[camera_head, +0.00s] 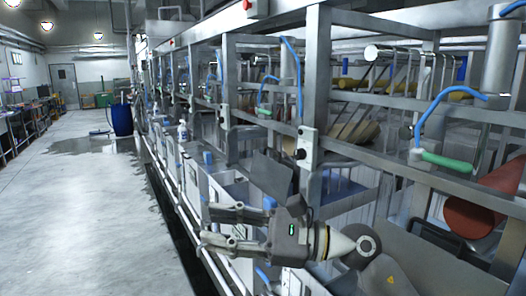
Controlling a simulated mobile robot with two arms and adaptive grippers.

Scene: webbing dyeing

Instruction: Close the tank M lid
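My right gripper (207,227) reaches in from the lower right, with its fingers pointing left. The fingers are apart, with nothing seen between them. It is in front of the row of light-coloured tanks (197,187). A dark flat panel (271,174), which looks like a raised, tilted lid, stands just above and behind the gripper. I cannot tell if they touch. No letter M is readable, so I cannot tell which tank is M. My gripper and arm hide part of the tank front below the panel. My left gripper is out of view.
A steel frame (317,90) with posts, rails, switch boxes and blue hoses rises over the tanks. A red roller (470,213) and a green-handled part (446,161) are at right. A blue barrel (122,119) stands far back. The floor (80,215) at left is clear, with wet patches.

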